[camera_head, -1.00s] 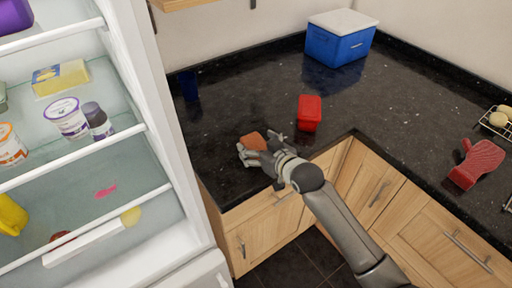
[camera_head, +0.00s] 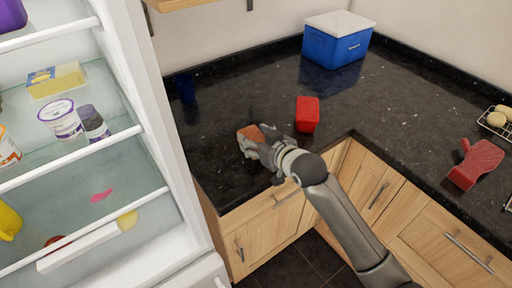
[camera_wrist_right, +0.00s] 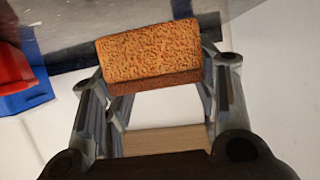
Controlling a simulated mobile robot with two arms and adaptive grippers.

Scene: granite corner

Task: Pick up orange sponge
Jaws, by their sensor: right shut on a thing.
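The orange sponge (camera_wrist_right: 150,55) is a rough-textured block that sits between the two fingers of my right gripper (camera_wrist_right: 155,90) in the right wrist view. In the head view the sponge (camera_head: 250,133) shows at the tip of my right gripper (camera_head: 252,142), over the black counter near its left front part. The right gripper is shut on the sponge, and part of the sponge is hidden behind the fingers. I cannot tell from the head view how high it is above the counter. My left gripper is not in view.
A red container (camera_head: 307,115) stands on the black counter (camera_head: 400,120) to the right of the gripper. A blue cooler (camera_head: 336,45) stands at the back. A red mitt (camera_head: 476,164) and a wire rack (camera_head: 497,122) are at right. An open fridge (camera_head: 150,140) stands at left.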

